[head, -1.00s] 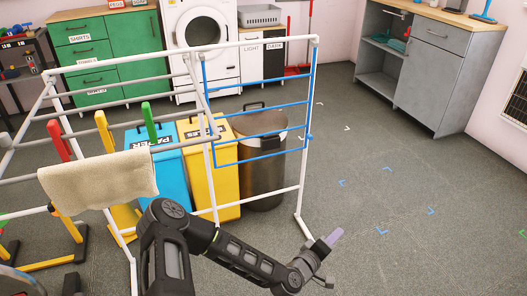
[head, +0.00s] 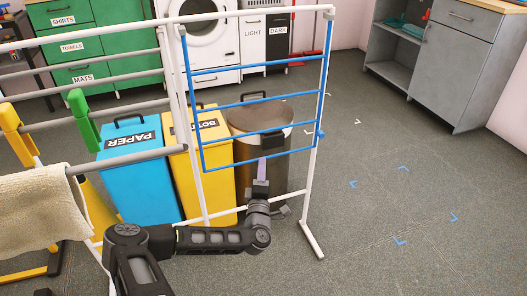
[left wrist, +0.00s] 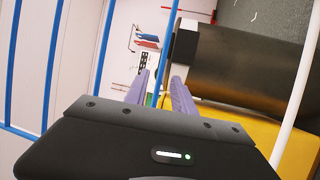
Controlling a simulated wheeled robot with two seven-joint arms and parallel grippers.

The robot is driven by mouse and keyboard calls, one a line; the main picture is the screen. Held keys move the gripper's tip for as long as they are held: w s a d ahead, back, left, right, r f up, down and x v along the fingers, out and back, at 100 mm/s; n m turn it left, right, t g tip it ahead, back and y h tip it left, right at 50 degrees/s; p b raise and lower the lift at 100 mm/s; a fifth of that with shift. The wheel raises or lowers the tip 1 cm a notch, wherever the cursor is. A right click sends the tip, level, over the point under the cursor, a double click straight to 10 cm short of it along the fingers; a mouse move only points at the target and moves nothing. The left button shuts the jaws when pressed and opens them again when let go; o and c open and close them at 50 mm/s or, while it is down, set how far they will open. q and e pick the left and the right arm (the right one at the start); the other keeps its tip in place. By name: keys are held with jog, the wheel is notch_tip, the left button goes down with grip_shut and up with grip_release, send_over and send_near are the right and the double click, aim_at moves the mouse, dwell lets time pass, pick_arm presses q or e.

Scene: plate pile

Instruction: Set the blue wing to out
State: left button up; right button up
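Contact cannot be told. My right gripper is not in view.
A beige towel (head: 40,208) hangs on the rack at left. A blue paper bin (head: 130,180), a yellow bin (head: 215,150) and a dark round bin (head: 245,150) stand behind the rack. Open floor with blue corner marks (head: 400,240) lies to the right.

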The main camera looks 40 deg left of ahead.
pick_arm(q)
jog(key=shift+w, duration=0.1)
jog(key=b+x, duration=0.2)
jog(key=x, duration=0.5)
jog(key=shift+w+a, duration=0.2)
jog(key=shift+w, duration=0.1)
jog(key=shift+c, duration=0.5)
grip_shut()
dwell(0.7)
